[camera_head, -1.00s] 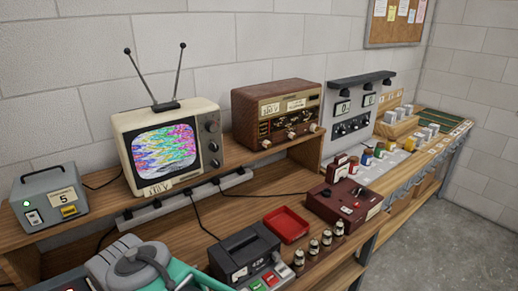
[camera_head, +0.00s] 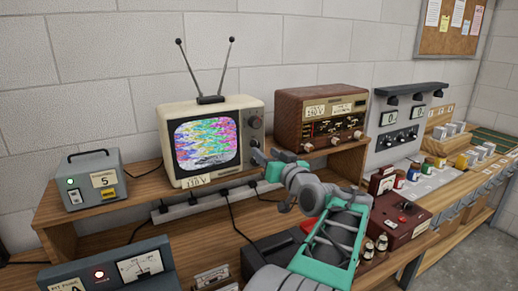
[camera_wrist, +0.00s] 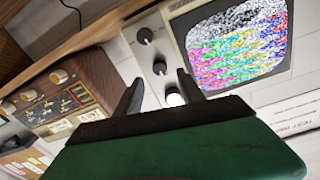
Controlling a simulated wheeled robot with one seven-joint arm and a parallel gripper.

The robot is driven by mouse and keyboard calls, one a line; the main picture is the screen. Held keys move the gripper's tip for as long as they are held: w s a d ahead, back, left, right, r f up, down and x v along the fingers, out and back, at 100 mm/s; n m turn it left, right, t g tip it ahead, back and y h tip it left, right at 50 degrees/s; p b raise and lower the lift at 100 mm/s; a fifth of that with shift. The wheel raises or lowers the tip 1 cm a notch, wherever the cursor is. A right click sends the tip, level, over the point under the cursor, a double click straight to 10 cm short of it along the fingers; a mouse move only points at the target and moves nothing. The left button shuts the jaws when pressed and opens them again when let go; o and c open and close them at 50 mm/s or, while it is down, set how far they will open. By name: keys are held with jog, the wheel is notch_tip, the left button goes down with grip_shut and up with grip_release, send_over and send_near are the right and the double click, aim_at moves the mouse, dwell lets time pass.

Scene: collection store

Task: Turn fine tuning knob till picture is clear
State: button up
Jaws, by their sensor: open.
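The old cream television (camera_head: 167,134) stands on the wooden shelf. Its screen (camera_head: 206,143) shows wavy coloured bands mixed with grey static; this also shows in the wrist view (camera_wrist: 232,42). A dark upper knob (camera_head: 255,122) sits on the panel right of the screen. The turned wrist view shows two dark knobs, one (camera_wrist: 145,36) farther from my gripper and one (camera_wrist: 160,67) nearer, plus a pale round knob (camera_wrist: 174,97) close to the fingers. My gripper (camera_head: 266,156) is open in front of the panel's lower part, its fingers (camera_wrist: 158,80) apart. Contact with a knob cannot be told.
A brown radio (camera_head: 318,118) stands right of the television, and a grey power box (camera_head: 93,178) stands left. A maroon box (camera_head: 402,218) and small bottles are on the bench below.

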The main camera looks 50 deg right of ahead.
aim_at(257, 146)
jog(key=p+x, duration=0.1)
jog(key=x, duration=0.4)
jog(key=shift+w, duration=0.1)
grip_shut()
dwell(0.4)
